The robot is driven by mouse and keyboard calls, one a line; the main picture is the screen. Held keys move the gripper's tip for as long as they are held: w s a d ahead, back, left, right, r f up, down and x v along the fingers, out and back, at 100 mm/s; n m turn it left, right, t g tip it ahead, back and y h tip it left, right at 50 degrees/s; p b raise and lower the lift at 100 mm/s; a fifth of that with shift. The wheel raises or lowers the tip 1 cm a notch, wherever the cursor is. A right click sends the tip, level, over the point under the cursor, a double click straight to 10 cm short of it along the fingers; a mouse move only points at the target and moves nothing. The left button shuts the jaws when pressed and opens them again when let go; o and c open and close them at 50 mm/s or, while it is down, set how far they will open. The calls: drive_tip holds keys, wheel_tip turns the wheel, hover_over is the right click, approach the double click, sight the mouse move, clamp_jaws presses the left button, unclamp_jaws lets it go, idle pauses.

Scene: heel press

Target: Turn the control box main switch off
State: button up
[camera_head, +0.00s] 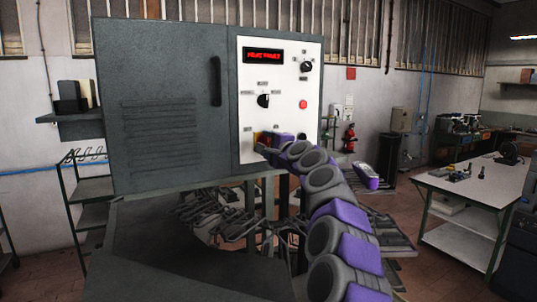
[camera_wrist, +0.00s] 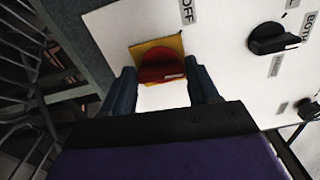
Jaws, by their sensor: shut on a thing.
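The control box (camera_head: 170,85) is a large grey cabinet with a white panel (camera_head: 273,85) on its right side. The main switch is a red knob (camera_wrist: 163,66) on a yellow plate (camera_wrist: 147,49) at the panel's lower part. In the wrist view an "OFF" label sits above the plate, near the top edge. My gripper (camera_wrist: 160,73) has one finger on each side of the red knob and is shut on it. In the head view my gripper (camera_head: 262,143) is against the panel's lower left and hides most of the switch.
Above the switch are a black selector knob (camera_head: 264,100), another black knob (camera_head: 306,67), a red button (camera_head: 303,104) and a red-lit display (camera_head: 263,55). The cabinet has a black handle (camera_head: 215,81). A work table (camera_head: 470,185) stands at the right.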

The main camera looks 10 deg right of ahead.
drive_tip(key=shift+w+f+n+b, duration=0.1)
drive_tip(key=shift+f+n+b, duration=0.1)
drive_tip(key=shift+n+b, duration=1.1)
drive_tip(key=shift+s+f+n+b, duration=0.1)
drive_tip(key=shift+f+n+b, duration=0.3)
drive_tip(key=shift+n, duration=1.55)
drive_tip(key=shift+w+f+n+b, duration=0.1)
drive_tip(key=shift+n+b, duration=1)
drive_tip(key=shift+n, duration=0.55)
drive_tip(key=shift+r, duration=0.1)
